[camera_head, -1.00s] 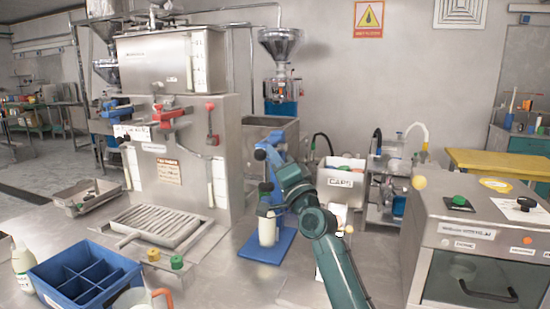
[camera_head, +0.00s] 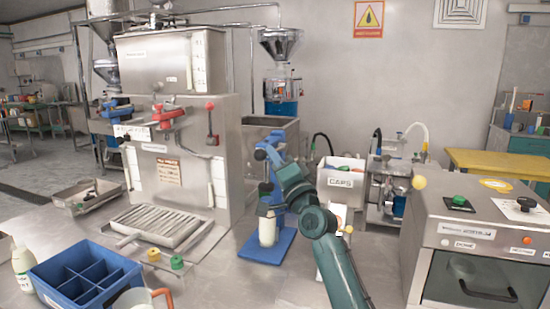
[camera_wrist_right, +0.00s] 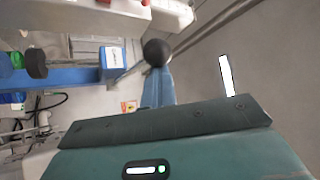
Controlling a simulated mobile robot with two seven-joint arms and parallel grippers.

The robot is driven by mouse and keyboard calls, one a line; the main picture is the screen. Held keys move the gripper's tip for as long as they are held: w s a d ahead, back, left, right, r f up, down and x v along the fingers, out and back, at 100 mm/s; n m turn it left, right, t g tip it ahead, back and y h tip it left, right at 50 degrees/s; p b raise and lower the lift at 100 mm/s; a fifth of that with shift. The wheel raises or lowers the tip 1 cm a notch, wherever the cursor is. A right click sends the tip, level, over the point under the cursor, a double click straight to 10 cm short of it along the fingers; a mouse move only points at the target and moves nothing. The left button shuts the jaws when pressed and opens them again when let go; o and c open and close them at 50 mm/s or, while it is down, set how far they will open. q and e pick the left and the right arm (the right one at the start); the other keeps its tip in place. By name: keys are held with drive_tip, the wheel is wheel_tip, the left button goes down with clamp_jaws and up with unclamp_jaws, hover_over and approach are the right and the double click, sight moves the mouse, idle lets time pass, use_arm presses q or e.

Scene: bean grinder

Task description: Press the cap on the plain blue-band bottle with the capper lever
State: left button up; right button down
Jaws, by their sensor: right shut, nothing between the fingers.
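The blue capper (camera_head: 281,240) stands on the steel worktop in the middle of the head view. A white bottle (camera_head: 267,231) stands upright on its base, below the pressing head; its band and cap are too small to make out. The capper's lever ends in a black knob (camera_head: 260,154), raised at the top. In the right wrist view the knob (camera_wrist_right: 156,52) and blue lever (camera_wrist_right: 158,88) show just beyond my gripper. My right gripper (camera_head: 284,178) is shut and empty, close beside the lever; contact cannot be told. My left gripper is out of view.
A bin marked CAPS (camera_head: 341,181) is behind and right of the capper. A steel filling machine (camera_head: 185,150) stands to its left, a steel oven-like box (camera_head: 470,245) to its right. A blue divided crate (camera_head: 45,270) and a jug (camera_head: 133,299) are at front left.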

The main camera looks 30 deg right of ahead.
use_arm(q)
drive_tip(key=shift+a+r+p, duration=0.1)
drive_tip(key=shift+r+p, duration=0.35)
drive_tip(key=shift+p, duration=0.25)
use_arm(e)
wheel_tip(320, 180, up, 10)
use_arm(q)
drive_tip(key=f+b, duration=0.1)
drive_tip(key=b, duration=0.1)
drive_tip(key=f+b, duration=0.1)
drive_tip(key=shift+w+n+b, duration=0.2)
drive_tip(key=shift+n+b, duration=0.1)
drive_tip(key=shift+b, duration=0.1)
use_arm(e)
drive_tip(key=s+d+f, duration=0.4)
drive_tip(key=s+d, duration=0.1)
drive_tip(key=s, duration=0.1)
drive_tip(key=shift+s+d+f, duration=0.15)
drive_tip(key=shift+d+f, duration=0.2)
